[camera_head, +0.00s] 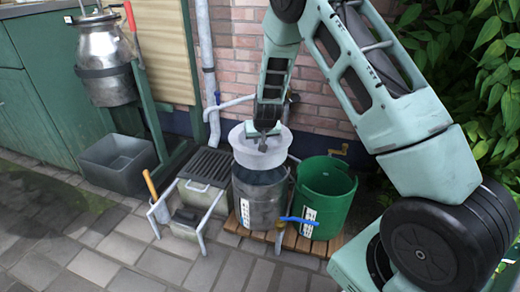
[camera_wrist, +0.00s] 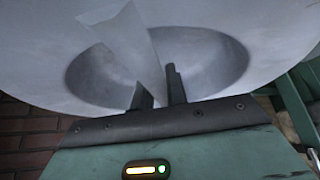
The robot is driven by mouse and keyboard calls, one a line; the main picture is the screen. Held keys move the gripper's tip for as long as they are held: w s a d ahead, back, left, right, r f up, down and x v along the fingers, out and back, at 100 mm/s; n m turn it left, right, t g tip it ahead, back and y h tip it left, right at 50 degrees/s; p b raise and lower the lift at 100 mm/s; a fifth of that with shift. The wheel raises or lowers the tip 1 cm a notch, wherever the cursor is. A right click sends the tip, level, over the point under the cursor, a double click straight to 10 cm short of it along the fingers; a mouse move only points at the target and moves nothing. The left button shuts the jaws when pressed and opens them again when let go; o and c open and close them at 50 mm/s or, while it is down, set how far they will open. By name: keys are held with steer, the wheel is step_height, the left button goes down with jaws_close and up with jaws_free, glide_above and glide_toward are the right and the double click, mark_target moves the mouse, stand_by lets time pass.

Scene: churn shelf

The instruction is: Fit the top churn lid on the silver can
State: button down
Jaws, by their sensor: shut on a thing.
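My gripper (camera_head: 266,133) is shut on a pale, whitish, dished lid (camera_head: 260,153), pointing down into its middle. In the wrist view the lid (camera_wrist: 268,95) fills the upper part, with a round recess where both fingers (camera_wrist: 160,92) reach in; a pale flat strip shows beside them. Directly below the lid stands an open silver-grey can (camera_head: 260,205) with a white label. The lid overlaps the can's back rim in the picture; whether they touch I cannot tell. The lid looks roughly level.
An open green bin (camera_head: 323,200) stands close right of the can, on a wooden slat base (camera_head: 300,243). A blue-handled tap (camera_head: 298,220) is in front. A grated box (camera_head: 207,172) stands left. A shiny metal churn (camera_head: 105,65) hangs upper left above a grey tub (camera_head: 115,160). A brick wall is behind.

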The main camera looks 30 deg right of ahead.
steer(key=shift+w+d+f, duration=0.1)
steer(key=shift+w, duration=0.05)
steer(key=shift+f+b, duration=2.1)
steer(key=shift+b, duration=0.05)
steer(key=shift+r+p, duration=0.1)
steer(key=shift+p, duration=0.4)
steer(key=shift+f+b, duration=1.6)
steer(key=shift+f, duration=2.25)
stand_by(1.2)
